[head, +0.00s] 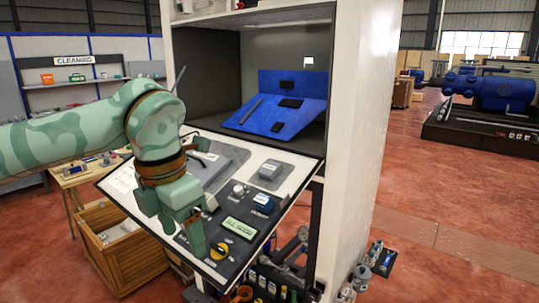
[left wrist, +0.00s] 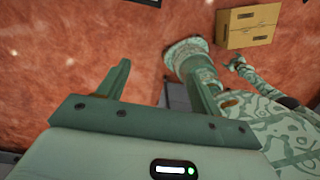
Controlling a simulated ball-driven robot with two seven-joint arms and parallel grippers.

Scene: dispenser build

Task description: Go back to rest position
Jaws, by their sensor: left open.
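My left gripper (head: 182,232) is open and empty in the head view, pointing down in front of the tilted control panel (head: 128,183). Its fingers overlap the panel in the picture; I cannot tell whether they touch it.
The panel juts from a tall white cabinet (head: 360,110) with a blue angled console (head: 275,115) inside. A wooden crate (head: 128,250) stands below left. Small parts (head: 372,262) lie on the floor at right. A cardboard box (left wrist: 247,26) shows in the wrist view.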

